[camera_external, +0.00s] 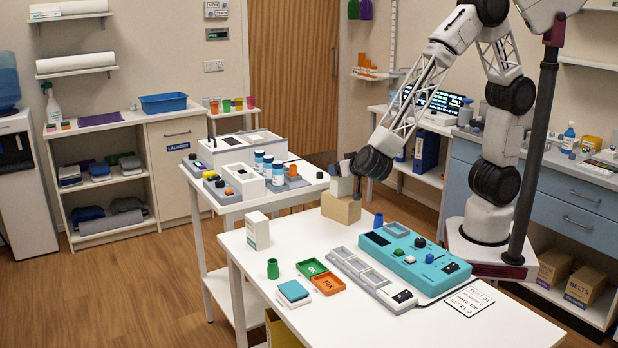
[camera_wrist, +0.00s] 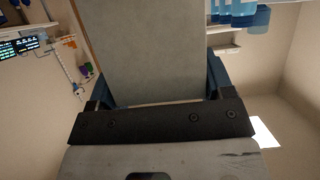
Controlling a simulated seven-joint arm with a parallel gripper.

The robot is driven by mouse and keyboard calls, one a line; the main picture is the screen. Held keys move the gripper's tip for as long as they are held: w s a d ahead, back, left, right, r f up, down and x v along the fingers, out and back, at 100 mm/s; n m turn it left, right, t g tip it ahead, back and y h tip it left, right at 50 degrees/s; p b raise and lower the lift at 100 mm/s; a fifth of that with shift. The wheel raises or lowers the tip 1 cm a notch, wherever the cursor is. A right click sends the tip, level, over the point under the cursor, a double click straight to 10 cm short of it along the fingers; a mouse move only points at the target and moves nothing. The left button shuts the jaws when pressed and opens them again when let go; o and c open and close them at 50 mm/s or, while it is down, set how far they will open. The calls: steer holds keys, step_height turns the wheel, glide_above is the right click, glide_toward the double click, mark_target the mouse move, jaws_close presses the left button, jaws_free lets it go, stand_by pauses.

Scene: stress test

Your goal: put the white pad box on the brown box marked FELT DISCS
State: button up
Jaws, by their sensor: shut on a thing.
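My gripper (camera_external: 355,181) is at the far left corner of the near white table, pointing down-left from the arm. It is shut on a pale box, which I take to be the white pad box (camera_external: 341,188). In the wrist view this box (camera_wrist: 152,45) fills the space between the dark blue fingers. A brown box (camera_external: 341,210) stands directly below it on the table. No lettering can be read on its visible sides. The white box looks to be at the brown box's top; whether it rests there or hangs just above, I cannot tell.
Another white box (camera_external: 258,231) stands upright at the table's left edge. A teal device (camera_external: 414,260), a grey tray row (camera_external: 371,277), a blue cup (camera_external: 378,221), a green cup (camera_external: 273,268) and an orange tray (camera_external: 328,284) share the table.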

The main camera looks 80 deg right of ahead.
steer(key=shift+f, duration=0.1)
steer(key=o, duration=1)
steer(key=shift+r, duration=0.2)
steer(key=shift+v, duration=6)
